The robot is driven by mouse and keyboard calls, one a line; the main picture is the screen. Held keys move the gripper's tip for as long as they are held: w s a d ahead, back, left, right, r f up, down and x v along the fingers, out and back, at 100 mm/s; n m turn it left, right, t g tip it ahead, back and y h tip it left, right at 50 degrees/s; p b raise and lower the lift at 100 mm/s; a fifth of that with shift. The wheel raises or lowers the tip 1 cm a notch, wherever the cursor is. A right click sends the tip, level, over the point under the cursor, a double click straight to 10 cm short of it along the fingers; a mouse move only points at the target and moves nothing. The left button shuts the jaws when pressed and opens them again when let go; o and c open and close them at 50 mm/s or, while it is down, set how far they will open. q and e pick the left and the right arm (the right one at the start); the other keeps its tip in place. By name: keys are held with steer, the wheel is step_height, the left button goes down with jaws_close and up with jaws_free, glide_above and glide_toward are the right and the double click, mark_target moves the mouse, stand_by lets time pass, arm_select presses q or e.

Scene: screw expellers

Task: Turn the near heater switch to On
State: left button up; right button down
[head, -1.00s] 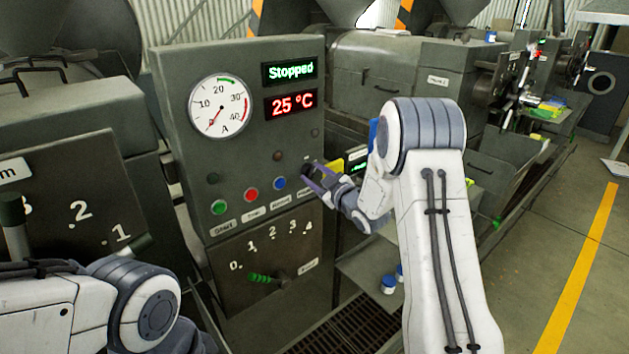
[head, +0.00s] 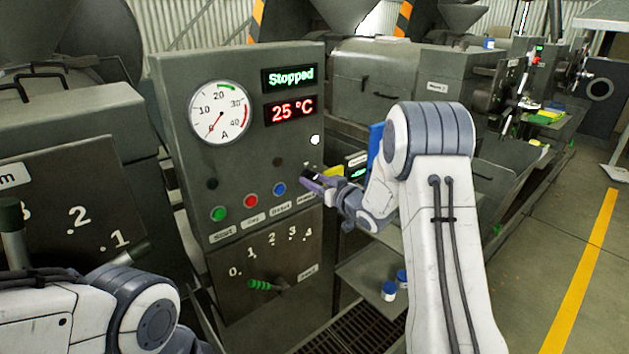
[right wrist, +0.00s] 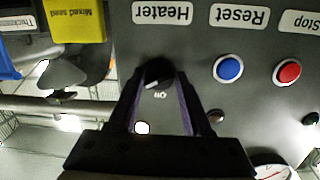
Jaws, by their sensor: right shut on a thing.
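My right gripper (right wrist: 158,88) is shut on the knob, one finger on each side. In the head view this gripper (head: 308,181) is at the right edge of the grey control panel (head: 170,100), and its fingers partly hide the switch. A small lamp (head: 315,140) above the switch glows white. My left gripper is out of view; only my left arm shows, at lower left.
Beside the switch are a blue Reset button (right wrist: 228,69) and a red Stop button (right wrist: 287,72). A green Start button (head: 218,214) is further left. The displays read Stopped (head: 290,75) and 25 °C (head: 291,107). A lever (head: 262,285) is below.

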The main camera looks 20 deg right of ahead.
steer(key=shift+f, duration=0.1)
stand_by(0.3)
steer(key=shift+c, duration=1.8)
jaws_free()
steer(key=b+v, duration=0.4)
steer(key=v, duration=0.6)
steer(key=shift+s, duration=0.25)
steer(key=shift+d, duration=0.1)
